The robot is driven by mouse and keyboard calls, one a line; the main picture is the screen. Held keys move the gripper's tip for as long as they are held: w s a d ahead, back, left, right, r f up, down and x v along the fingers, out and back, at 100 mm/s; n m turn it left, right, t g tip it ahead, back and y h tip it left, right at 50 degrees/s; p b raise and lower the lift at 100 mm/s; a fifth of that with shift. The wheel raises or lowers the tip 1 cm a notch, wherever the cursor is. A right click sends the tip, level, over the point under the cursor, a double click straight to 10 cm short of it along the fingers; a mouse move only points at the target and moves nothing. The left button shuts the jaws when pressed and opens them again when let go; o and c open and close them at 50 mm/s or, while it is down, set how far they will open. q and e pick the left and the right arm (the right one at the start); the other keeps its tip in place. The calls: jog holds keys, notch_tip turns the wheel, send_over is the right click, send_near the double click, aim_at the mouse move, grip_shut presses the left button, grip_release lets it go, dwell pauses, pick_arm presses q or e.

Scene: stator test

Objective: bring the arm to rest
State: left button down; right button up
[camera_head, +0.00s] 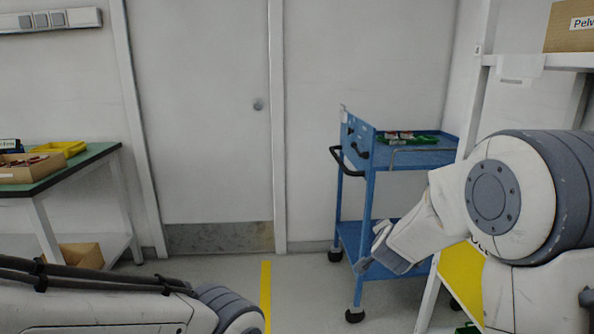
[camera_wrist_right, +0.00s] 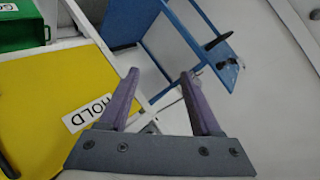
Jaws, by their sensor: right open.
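My right arm comes in from the right in the head view, bent, with its gripper (camera_head: 372,255) pointing down and left in front of the blue cart. In the right wrist view the two fingers of the right gripper (camera_wrist_right: 160,88) stand apart with nothing between them. My left arm lies low along the bottom left of the head view. Its gripper is outside the picture.
A blue cart (camera_head: 368,205) with a green tray (camera_head: 420,141) stands behind my right gripper. A yellow panel marked HOLD (camera_wrist_right: 45,95) and a green bin (camera_wrist_right: 20,25) are close by. A green-topped table (camera_head: 90,160) stands left. The floor (camera_head: 310,290) in the middle is clear.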

jog(key=s+a+f+n+g+y, duration=0.25)
jog(key=s+f+n+g, duration=0.3)
jog(key=s, duration=0.75)
jog(key=s+a+f+n+g+y, duration=0.3)
jog(key=s+f+n, duration=0.35)
jog(key=s, duration=0.55)
jog(key=s+a+r+n+g, duration=0.2)
jog(key=s+a+r+n, duration=0.15)
jog(key=s+a, duration=0.35)
jog(key=s+a+r+n+g, duration=0.2)
jog(key=s+a+r+n, duration=0.1)
jog(key=s+a+n, duration=0.4)
notch_tip(320, 180, up, 27)
jog(key=d+m+p, duration=0.1)
jog(key=m+p, duration=0.1)
jog(key=p, duration=2.5)
jog(key=shift+s+r, duration=0.15)
jog(key=shift+s, duration=0.2)
jog(key=shift+h, duration=0.25)
